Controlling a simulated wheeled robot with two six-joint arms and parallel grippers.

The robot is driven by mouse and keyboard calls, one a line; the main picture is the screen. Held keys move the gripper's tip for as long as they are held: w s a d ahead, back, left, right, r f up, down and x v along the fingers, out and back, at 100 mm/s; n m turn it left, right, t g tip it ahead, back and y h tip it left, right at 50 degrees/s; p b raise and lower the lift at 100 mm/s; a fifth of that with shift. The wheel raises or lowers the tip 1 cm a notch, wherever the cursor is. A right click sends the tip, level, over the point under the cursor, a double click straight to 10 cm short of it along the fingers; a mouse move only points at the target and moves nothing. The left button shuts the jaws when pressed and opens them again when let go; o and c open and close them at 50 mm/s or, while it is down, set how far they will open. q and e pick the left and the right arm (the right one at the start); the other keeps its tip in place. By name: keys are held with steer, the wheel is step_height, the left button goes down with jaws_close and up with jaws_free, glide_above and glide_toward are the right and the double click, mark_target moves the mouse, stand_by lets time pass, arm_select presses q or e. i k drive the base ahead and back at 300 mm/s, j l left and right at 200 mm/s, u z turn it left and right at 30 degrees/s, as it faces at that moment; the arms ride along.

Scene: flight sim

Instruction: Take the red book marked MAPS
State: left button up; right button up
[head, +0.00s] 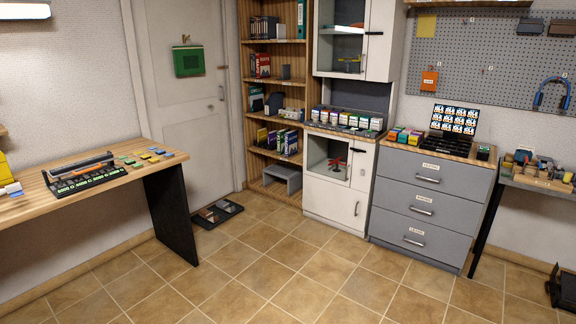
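Red-spined books (261,66) stand on the second visible shelf of the wooden bookcase (245,118), at the back of the room. The spines are too small to read, so I cannot tell which one is marked MAPS. Neither of my grippers is in view.
A wooden table (122,178) with small coloured items juts in from the left. A shoe tray (217,213) lies by the door. A white cabinet (338,184) and grey drawers (430,203) stand right of the bookcase. The tiled floor (270,265) is open.

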mark_target(263, 60)
steer(key=i+j+u, duration=0.1)
steer(key=i+u, duration=0.35)
steer(key=i, duration=2)
steer(key=i+z, duration=0.15)
steer(key=i, duration=0.3)
steer(key=i+j+z, duration=0.1)
steer(key=i, duration=0.35)
steer(key=i+j+z, duration=0.15)
steer(key=i, duration=0.3)
steer(key=i+j+z, duration=0.15)
steer(key=i, duration=0.3)
